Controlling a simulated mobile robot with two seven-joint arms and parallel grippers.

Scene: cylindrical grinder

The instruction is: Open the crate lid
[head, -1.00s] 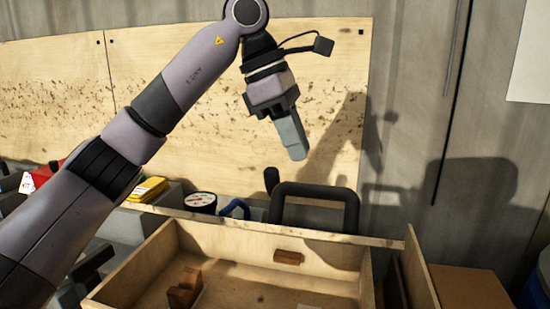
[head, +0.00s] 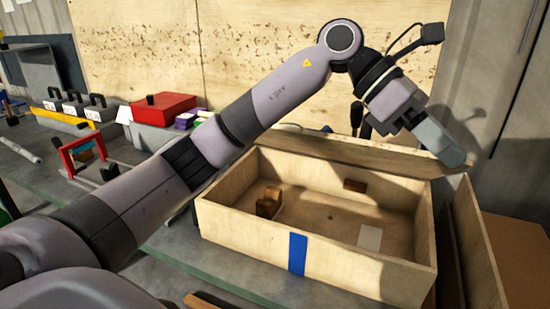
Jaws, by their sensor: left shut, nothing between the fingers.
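The wooden crate (head: 222,217) stands on the bench with its top open, and a blue strip (head: 298,254) marks its front wall. A pale board, apparently the lid (head: 350,152), lies along the far rim, tilted back. Its hinges cannot be seen. My left gripper (head: 449,153) is shut and empty, at the right end of this board. I cannot tell whether its fingers touch the board. Inside the crate are a brown notched block (head: 268,204), a small brown block (head: 355,186) and a white card (head: 370,238). My right gripper is out of view.
A wooden panel (head: 479,250) stands just right of the crate, near a brown box (head: 520,250). At left on the bench are a red box (head: 164,107), a red frame (head: 82,150) and several grey blocks. A plywood board covers the wall behind.

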